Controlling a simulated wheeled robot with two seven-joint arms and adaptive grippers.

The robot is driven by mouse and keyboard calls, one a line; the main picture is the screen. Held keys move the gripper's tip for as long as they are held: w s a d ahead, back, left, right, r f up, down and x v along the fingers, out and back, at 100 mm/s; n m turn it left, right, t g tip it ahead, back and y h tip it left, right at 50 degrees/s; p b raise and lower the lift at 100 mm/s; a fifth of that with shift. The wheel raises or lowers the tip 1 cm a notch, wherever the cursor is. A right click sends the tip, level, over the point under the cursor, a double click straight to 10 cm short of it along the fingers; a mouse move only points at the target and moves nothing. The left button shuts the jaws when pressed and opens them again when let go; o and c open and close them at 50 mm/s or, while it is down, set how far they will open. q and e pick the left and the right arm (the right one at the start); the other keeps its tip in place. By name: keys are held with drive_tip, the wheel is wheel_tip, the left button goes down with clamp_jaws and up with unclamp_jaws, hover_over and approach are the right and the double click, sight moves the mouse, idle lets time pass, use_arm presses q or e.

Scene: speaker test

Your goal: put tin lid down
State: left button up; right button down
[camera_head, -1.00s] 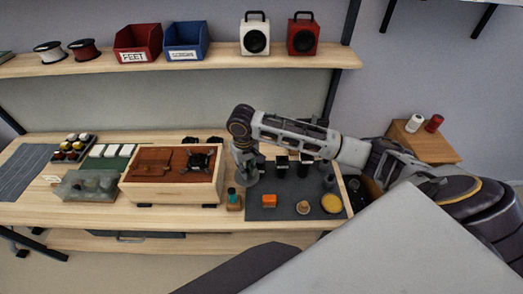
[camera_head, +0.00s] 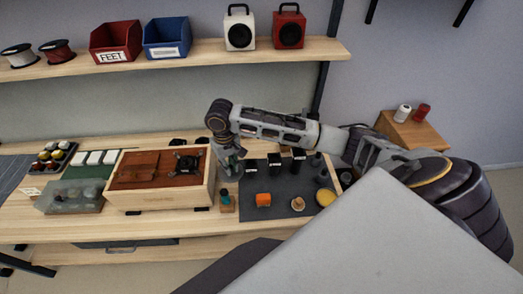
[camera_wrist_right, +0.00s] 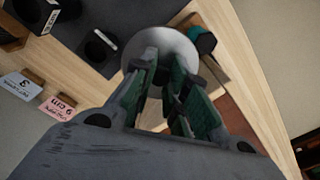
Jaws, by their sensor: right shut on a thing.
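My right gripper (camera_head: 231,165) is shut on the tin lid (camera_wrist_right: 172,45), a pale round disc held between the green-padded fingers (camera_wrist_right: 168,98) in the wrist view. In the head view the gripper hangs over the back left part of the dark mat, beside the wooden box, and the lid is hard to make out there. A round yellow tin (camera_head: 325,197) sits at the right front of the mat (camera_head: 277,183). My left gripper is not in view.
A teal-topped bottle (camera_head: 226,199) stands close to the gripper. The wooden speaker box (camera_head: 160,195) is to the left.

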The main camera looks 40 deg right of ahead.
drive_tip(key=shift+w+d+f+b, duration=0.4)
drive_tip(key=shift+d+b, duration=0.1)
drive_tip(key=shift+b, duration=0.2)
drive_tip(key=shift+w+d+f+b, duration=0.25)
drive_tip(key=shift+d+f+b, duration=0.1)
drive_tip(key=shift+d+b, duration=0.25)
drive_tip(key=shift+m, duration=0.5)
drive_tip(key=w+d+f+b, duration=0.1)
drive_tip(key=d+b, duration=0.1)
drive_tip(key=w+d+f+b, duration=0.1)
drive_tip(key=d+b, duration=0.1)
drive_tip(key=w+d+f+b, duration=0.1)
drive_tip(key=d+b, duration=0.1)
drive_tip(key=d, duration=0.1)
drive_tip(key=shift+w+d+f+n+b, duration=0.15)
drive_tip(key=shift+d+n+b, duration=0.25)
drive_tip(key=shift+d+n, duration=0.35)
drive_tip(key=shift+d+f+n, duration=0.1)
drive_tip(key=shift+d+n, duration=0.4)
drive_tip(key=shift+n, duration=0.55)
drive_tip(key=shift+d+n, duration=0.25)
drive_tip(key=shift+n, duration=0.85)
drive_tip(key=n, duration=0.3)
drive_tip(key=shift+f+n, duration=0.2)
drive_tip(key=shift+n, duration=0.2)
drive_tip(key=n, duration=0.6)
drive_tip(key=shift+a+n, duration=0.15)
drive_tip(key=shift+n, duration=0.15)
drive_tip(key=n, duration=0.4)
drive_tip(key=shift+n, duration=0.3)
